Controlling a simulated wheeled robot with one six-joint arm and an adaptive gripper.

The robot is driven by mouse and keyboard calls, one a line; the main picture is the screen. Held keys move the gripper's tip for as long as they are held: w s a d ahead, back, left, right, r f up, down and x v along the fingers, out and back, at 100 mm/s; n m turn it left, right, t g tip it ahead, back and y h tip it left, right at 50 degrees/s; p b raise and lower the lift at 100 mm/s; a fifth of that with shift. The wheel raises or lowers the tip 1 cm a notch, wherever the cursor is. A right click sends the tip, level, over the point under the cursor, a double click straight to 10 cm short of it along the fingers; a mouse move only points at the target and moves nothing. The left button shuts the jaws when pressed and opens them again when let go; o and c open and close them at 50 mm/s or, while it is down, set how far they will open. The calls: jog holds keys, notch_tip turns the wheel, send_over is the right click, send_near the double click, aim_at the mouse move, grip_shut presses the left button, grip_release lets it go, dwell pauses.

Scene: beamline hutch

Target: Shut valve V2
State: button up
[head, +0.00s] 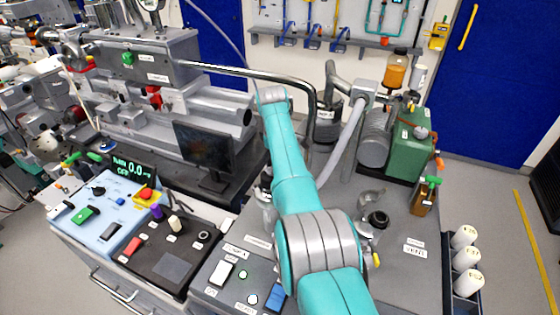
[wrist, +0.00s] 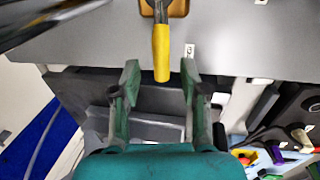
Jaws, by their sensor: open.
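In the wrist view a valve with a yellow lever handle (wrist: 161,52) juts from a brass-coloured body at the top edge. The lever points down the picture, toward my gripper. A small label (wrist: 190,50) sits beside it; its text is too small to read, so I cannot confirm that this is V2. My gripper (wrist: 160,72) is open. Its fingers stand on either side of the lever's free end, with visible gaps on both sides.
A curved metal pipe (head: 300,88) runs behind my arm. The control console (head: 106,213) lies to the left. White cylinders (head: 466,258) stand at the right.

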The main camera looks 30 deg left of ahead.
notch_tip(320, 180, up, 10)
jog(key=s, duration=0.2)
jog(key=shift+r, duration=0.25)
jog(key=shift+s+d, duration=0.1)
dwell(0.3)
